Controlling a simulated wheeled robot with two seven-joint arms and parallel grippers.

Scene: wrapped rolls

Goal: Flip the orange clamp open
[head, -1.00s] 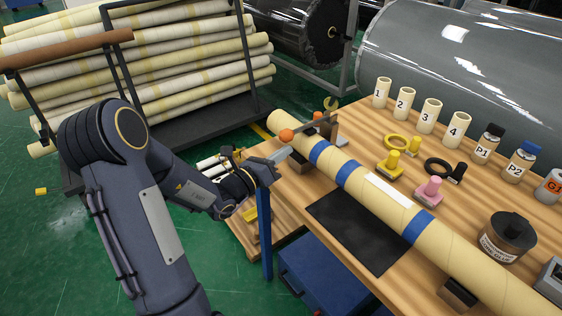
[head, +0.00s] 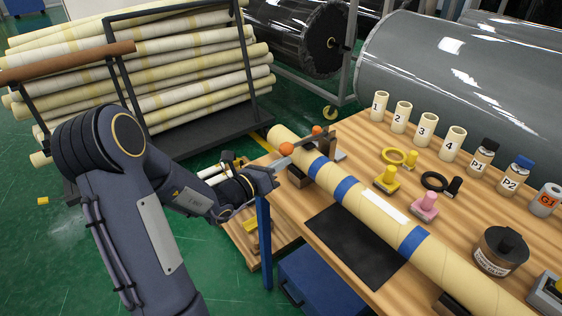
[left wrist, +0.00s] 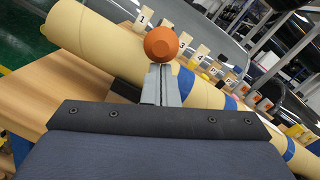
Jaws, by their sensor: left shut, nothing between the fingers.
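The orange clamp shows as a round orange knob (head: 286,148) at the far left end of the long yellow wrapped roll (head: 450,262). A second orange knob (head: 317,130) shows beside it, near a brown bar (head: 323,137) across the roll. In the left wrist view, one orange knob (left wrist: 163,43) is just beyond my fingertips. My left gripper (head: 290,159) is shut and empty, its fingers pointing at the clamp end; they also show in the left wrist view (left wrist: 166,80). Whether they touch the knob, I cannot tell. My right gripper is out of view.
The wooden table (head: 470,215) holds numbered cups (head: 425,129), yellow and pink stamps (head: 424,207), bottles (head: 482,158) and a brown jar (head: 500,252). A black mat (head: 355,245) lies in front of the roll. A rack of rolls (head: 190,75) stands behind my left arm.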

